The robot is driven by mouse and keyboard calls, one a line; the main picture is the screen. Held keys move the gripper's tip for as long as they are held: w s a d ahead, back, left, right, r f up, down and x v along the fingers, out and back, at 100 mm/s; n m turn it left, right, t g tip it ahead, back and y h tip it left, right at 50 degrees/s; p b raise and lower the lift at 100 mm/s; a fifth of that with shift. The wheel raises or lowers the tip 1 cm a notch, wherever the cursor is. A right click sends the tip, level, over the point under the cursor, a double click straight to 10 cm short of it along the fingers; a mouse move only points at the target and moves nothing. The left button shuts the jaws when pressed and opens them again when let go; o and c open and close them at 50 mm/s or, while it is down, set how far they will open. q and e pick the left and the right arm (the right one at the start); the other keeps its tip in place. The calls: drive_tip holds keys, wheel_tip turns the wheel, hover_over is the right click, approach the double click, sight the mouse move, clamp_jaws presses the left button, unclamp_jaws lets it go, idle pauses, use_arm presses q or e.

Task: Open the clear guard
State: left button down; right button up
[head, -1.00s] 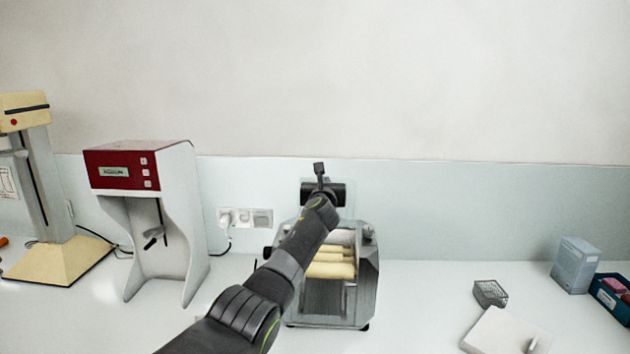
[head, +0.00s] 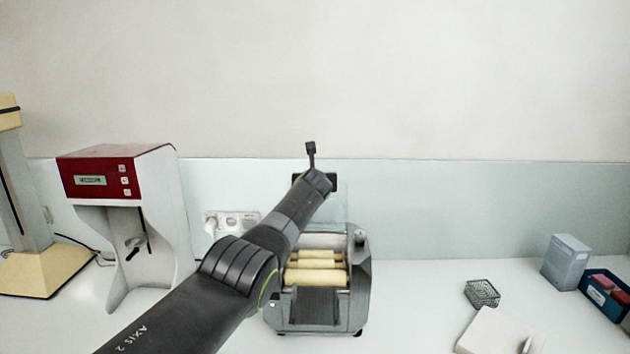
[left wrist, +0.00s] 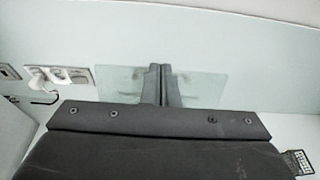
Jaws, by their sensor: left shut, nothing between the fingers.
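The mill (head: 360,285) stands on the white worktop, with its cream rollers (head: 316,276) exposed. The clear guard (head: 339,210) is a faint see-through panel standing up above the rollers, partly hidden by my left arm. In the left wrist view the guard (left wrist: 203,88) shows on both sides of my left gripper (left wrist: 161,68). The gripper's two dark fingers are together with nothing between them. They overlap the panel in the picture; I cannot tell whether they touch it. The head view hides the fingertips behind my wrist. My right gripper is not in view.
A red-topped white machine (head: 115,180) and a cream stand (head: 45,270) are on the left. A wire basket (head: 482,292), a white pad (head: 495,333), a blue-grey box (head: 566,262) and a blue tray (head: 600,302) are on the right. Wall sockets (head: 232,221) sit behind my arm.

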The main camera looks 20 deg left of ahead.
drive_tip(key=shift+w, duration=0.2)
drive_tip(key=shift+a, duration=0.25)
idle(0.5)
